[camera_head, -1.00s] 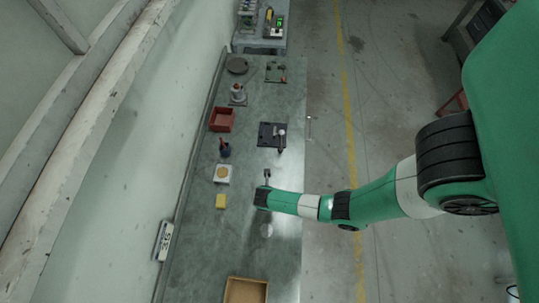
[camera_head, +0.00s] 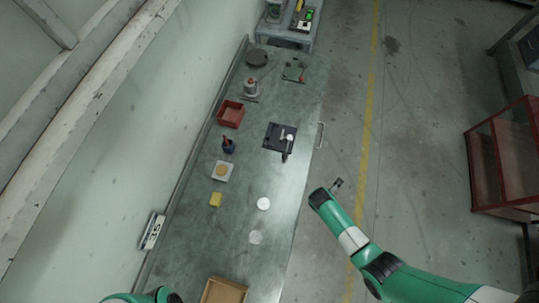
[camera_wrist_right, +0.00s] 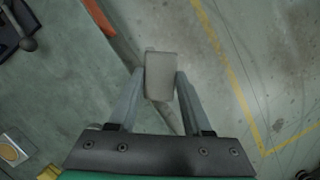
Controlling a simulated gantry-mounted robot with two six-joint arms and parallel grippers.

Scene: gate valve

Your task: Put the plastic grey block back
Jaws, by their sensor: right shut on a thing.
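My right gripper (camera_head: 337,184) is just off the right edge of the workbench, over the floor, in the head view. In the right wrist view its fingers (camera_wrist_right: 160,85) are shut on the grey block (camera_wrist_right: 160,76), a plain rectangular piece between the tips. In the head view the block is too small to make out clearly. A little of my left arm shows at the bottom left of the head view, with a dark end (camera_head: 166,295); its fingers cannot be made out.
The workbench (camera_head: 200,245) carries a black plate with a lever (camera_head: 276,136), a red bin (camera_head: 230,114), a yellow block (camera_head: 215,200), a white disc (camera_head: 263,204) and a wooden tray (camera_head: 222,291). A red shelf (camera_head: 505,160) stands at right. The floor between is free.

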